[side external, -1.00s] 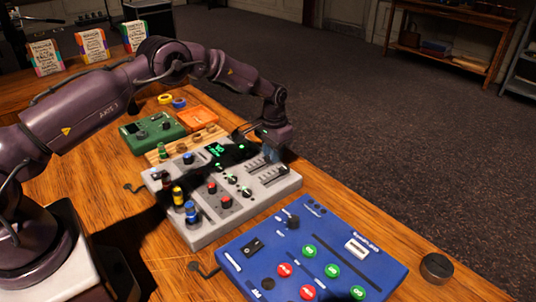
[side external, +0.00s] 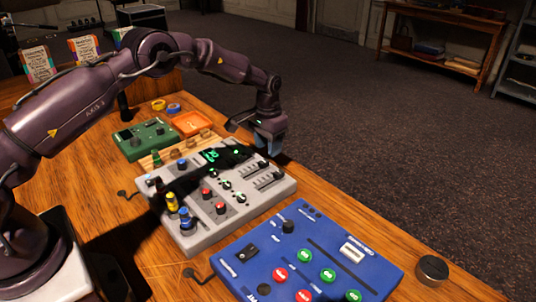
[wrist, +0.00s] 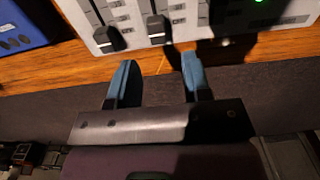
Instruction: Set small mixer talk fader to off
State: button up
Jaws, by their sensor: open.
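The grey mixer (side external: 205,222) lies on the wooden desk with knobs, a lit green display and two slide faders near its far right edge. In the wrist view the two black fader caps show, the left fader (wrist: 107,40) and the right fader (wrist: 157,30). Their labels are too small to read, so I cannot tell which is talk. My gripper (side external: 270,150) points down at the mixer's far edge. In the wrist view my gripper (wrist: 157,68) has its blue fingers apart and empty, just off the mixer's edge, not touching either cap.
A blue mixer (side external: 310,255) with red and green buttons lies nearer the camera. A green box (side external: 146,140) and an orange tray (side external: 193,123) lie at the far left. A dark round knob (side external: 432,269) sits at the right. Floor lies beyond the desk edge.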

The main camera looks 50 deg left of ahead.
aim_at(263, 163)
notch_tip(263, 163, up, 9)
jog(key=shift+w, duration=0.1)
dwell(0.4)
jog(key=s+d+r+t, duration=0.2)
jog(key=s+r, duration=0.4)
jog(key=s, duration=0.6)
jog(key=s+d+r+t, duration=0.1)
jog(key=s+r, duration=0.4)
jog(key=s, duration=0.6)
jog(key=s+d+r+t, duration=0.2)
jog(key=s+d+r, duration=0.2)
jog(key=s, duration=0.8)
notch_tip(263, 163, up, 3)
jog(key=shift+s+f+t, duration=0.2)
jog(key=shift+s+t, duration=0.1)
jog(key=shift+s, duration=0.05)
